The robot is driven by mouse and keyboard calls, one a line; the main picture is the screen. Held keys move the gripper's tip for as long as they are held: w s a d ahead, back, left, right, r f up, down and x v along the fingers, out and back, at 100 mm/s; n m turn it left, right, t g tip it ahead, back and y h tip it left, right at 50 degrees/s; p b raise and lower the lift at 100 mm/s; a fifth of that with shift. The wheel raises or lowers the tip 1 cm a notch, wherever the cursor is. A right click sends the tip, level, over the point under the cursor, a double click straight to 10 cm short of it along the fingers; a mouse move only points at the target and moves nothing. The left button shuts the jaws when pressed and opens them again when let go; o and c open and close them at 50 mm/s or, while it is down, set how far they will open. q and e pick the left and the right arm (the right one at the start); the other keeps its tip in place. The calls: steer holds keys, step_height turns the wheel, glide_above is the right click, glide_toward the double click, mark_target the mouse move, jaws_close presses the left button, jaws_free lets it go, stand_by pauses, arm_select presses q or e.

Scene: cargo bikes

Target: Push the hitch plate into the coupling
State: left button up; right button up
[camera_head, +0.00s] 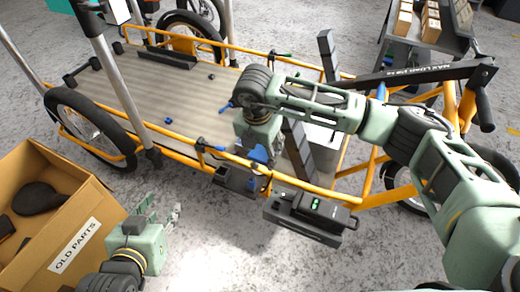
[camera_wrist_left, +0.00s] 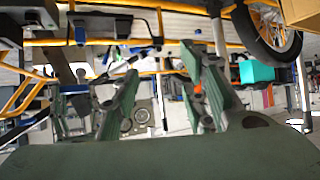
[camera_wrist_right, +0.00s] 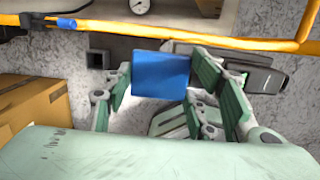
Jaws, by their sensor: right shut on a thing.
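My right gripper (camera_head: 258,153) is over the side rail of the cargo bike, pointing down, shut on a blue piece (camera_head: 259,154). In the right wrist view the blue piece (camera_wrist_right: 160,75) shows as a flat block between the fingers; I cannot tell for sure that it is the hitch plate. A dark grey block (camera_head: 236,180), possibly the coupling, hangs at the rail just below and left of the gripper. Whether the blue piece touches it is hidden. My left gripper (camera_head: 177,215) is empty with fingers apart, low beside the cardboard box.
The cardboard box marked OLD PARTS (camera_head: 78,244) stands at the left with dark parts inside. A dark box with green lights (camera_head: 310,206) sits at the rail, right of my right gripper. The bike's bed (camera_head: 180,95) is mostly clear. Bare floor lies between the grippers.

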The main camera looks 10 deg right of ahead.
mark_target(263, 151)
steer(key=shift+r, duration=0.5)
steer(key=shift+r+p, duration=0.55)
steer(key=shift+p, duration=0.1)
steer(key=shift+r+p, duration=0.3)
steer(key=shift+r, duration=0.45)
steer(key=shift+r+p, duration=0.2)
steer(key=shift+p, duration=0.1)
steer(key=shift+r+p, duration=0.6)
steer(key=shift+r, duration=0.25)
arm_select(q)
steer(key=s+a+f+g+y, duration=0.1)
steer(key=s+a+f+g, duration=0.1)
steer(key=s, duration=0.5)
steer(key=s+a+f+g+y, duration=0.1)
steer(key=s+a+f+g, duration=0.1)
steer(key=s+f+g, duration=0.2)
steer(key=s+g, duration=0.1)
steer(key=s, duration=0.1)
steer(key=shift+s+a+g, duration=0.25)
steer(key=shift+s+g, duration=0.05)
steer(key=shift+s, duration=0.05)
arm_select(e)
steer(key=shift+r, duration=0.25)
